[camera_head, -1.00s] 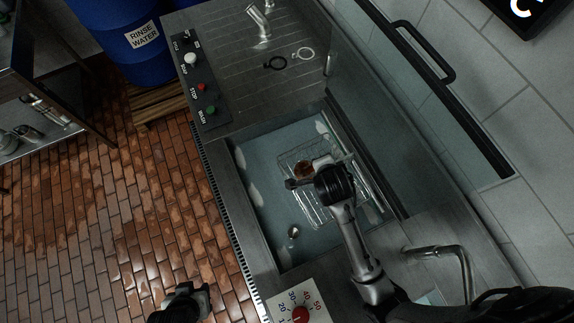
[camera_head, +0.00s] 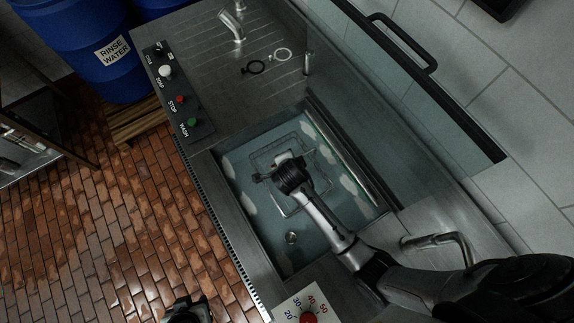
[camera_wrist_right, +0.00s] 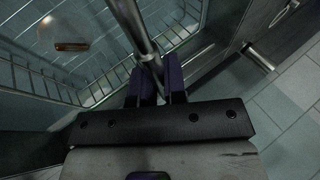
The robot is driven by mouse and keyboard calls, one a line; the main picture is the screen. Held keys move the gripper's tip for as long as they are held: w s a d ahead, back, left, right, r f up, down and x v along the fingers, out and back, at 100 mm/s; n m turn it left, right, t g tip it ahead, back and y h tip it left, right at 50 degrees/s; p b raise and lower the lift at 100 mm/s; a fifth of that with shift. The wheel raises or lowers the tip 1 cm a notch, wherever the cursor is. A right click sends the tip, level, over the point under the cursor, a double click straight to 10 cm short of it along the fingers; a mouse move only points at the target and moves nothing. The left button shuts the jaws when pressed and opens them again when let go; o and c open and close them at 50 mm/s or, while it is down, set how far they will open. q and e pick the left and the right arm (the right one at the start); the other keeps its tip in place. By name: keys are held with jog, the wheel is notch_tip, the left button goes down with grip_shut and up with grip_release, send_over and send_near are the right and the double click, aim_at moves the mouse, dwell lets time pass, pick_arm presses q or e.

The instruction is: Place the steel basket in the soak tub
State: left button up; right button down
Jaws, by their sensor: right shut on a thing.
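The steel basket (camera_head: 285,148) is a wire basket in the soak tub (camera_head: 238,180). It looks dim, as if partly under the bluish water, but I cannot tell whether it rests on the bottom. My right gripper (camera_head: 290,168) is over it and hides its middle. In the right wrist view the right gripper (camera_wrist_right: 160,82) is shut on the basket's bar-like handle (camera_wrist_right: 133,25), with the basket's wires (camera_wrist_right: 40,82) below. A brown piece (camera_wrist_right: 71,47) lies inside the basket. My left gripper (camera_head: 188,310) is at the bottom edge, over the brick floor and away from the tub; its fingers are unclear.
A control panel (camera_head: 178,92) with coloured knobs and a drainboard (camera_head: 225,75) with two rings lie behind the tub. A raised glass lid with a black handle (camera_head: 402,42) stands to the right. A tap (camera_head: 435,241) and a dial (camera_head: 308,317) are at the front.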

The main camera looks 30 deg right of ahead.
jog(key=f, duration=0.3)
jog(key=w+f, duration=0.1)
jog(key=shift+a+f, duration=0.25)
jog(key=shift+a, duration=0.05)
jog(key=shift+f+b, duration=0.45)
jog(key=shift+f, duration=0.15)
jog(key=c, duration=1.2)
grip_release()
jog(key=shift+o, duration=0.2)
